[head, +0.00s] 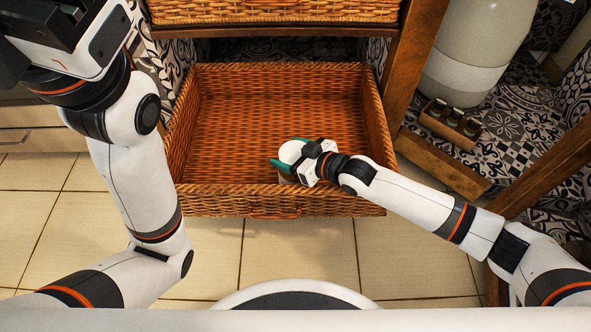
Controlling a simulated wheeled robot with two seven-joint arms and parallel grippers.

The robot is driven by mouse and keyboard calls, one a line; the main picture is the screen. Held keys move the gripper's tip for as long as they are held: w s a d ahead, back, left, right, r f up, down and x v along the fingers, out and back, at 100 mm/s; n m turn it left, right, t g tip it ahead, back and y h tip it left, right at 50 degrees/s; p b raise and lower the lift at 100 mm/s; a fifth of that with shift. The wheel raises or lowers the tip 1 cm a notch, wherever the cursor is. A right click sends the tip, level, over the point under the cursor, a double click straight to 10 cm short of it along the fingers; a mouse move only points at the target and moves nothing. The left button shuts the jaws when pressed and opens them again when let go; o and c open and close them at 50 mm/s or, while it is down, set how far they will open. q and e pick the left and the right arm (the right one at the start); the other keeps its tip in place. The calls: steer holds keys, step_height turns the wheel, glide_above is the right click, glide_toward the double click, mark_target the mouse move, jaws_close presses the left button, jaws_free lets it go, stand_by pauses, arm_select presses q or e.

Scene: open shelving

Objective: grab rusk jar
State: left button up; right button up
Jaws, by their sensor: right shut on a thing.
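My right gripper (286,158) reaches into the open wicker basket (258,208) near its front wall. Its teal fingers are shut on a small jar (291,151) with a rounded white top, which I take to be the rusk jar. The wrist and fingers hide much of the jar, and no label can be read. I cannot tell whether it touches the basket floor. My left arm stands at the left, and its dark hand end (50,22) is at the top left corner, with no fingertips showing.
The basket is pulled out like a drawer, and the rest of its floor is bare. Another wicker basket (275,10) sits above. A wooden post (408,70) stands to the right, beside a small crate of jars (452,122) and a large pale container (470,50).

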steer(key=c, duration=0.3)
steer(key=shift+r, duration=0.1)
